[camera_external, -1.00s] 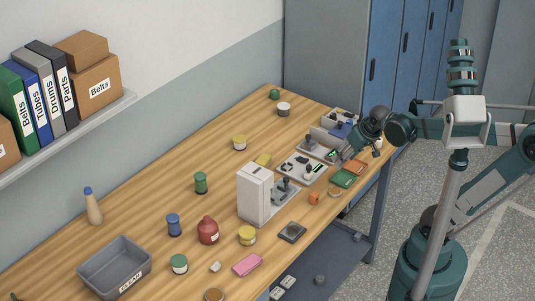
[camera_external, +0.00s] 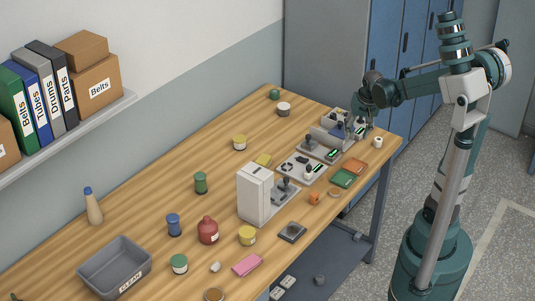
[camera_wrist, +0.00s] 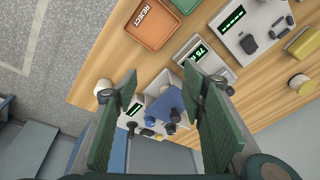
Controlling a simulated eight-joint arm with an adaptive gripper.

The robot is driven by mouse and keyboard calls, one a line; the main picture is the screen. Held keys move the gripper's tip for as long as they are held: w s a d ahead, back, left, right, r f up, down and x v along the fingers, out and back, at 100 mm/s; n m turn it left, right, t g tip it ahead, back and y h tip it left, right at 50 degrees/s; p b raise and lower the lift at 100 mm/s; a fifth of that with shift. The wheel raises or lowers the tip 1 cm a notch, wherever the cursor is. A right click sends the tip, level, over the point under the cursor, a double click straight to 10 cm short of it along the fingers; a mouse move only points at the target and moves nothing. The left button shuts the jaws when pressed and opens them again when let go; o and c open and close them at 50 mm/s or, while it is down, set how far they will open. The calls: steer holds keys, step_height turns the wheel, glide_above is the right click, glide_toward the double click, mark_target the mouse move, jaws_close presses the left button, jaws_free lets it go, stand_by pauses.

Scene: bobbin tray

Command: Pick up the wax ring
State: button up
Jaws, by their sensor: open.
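My gripper (camera_external: 360,124) is at the far right end of the bench, above a grey divided tray (camera_external: 333,112). In the wrist view my gripper (camera_wrist: 164,104) is open and empty, its two dark green fingers wide apart. Between them lies the tray with a blue block (camera_wrist: 164,104) and several dark bobbin-like pieces.
A cream roll (camera_wrist: 103,88) stands beside the left finger; it also shows in the external view (camera_external: 378,142). An orange REJECT tray (camera_wrist: 151,22), a green tray (camera_external: 343,178) and devices with green displays (camera_wrist: 232,20) are near. A white machine (camera_external: 254,193) stands mid-bench.

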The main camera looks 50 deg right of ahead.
steer(key=d+f+m+g+p, duration=0.2)
steer(key=d+m+p, duration=0.25)
steer(key=d, duration=0.65)
steer(key=m+y+p, duration=0.1)
steer(key=m+p, duration=0.1)
steer(key=p, duration=0.1)
glide_above(378, 142)
steer(key=d, duration=0.2)
step_height(378, 142, down, 3)
steer(key=shift+w, duration=0.4)
steer(key=shift+f+b, duration=0.3)
steer(key=shift+f, duration=0.95)
steer(key=shift+f, duration=2.6)
steer(key=shift+c, duration=0.6)
steer(key=c, duration=0.8)
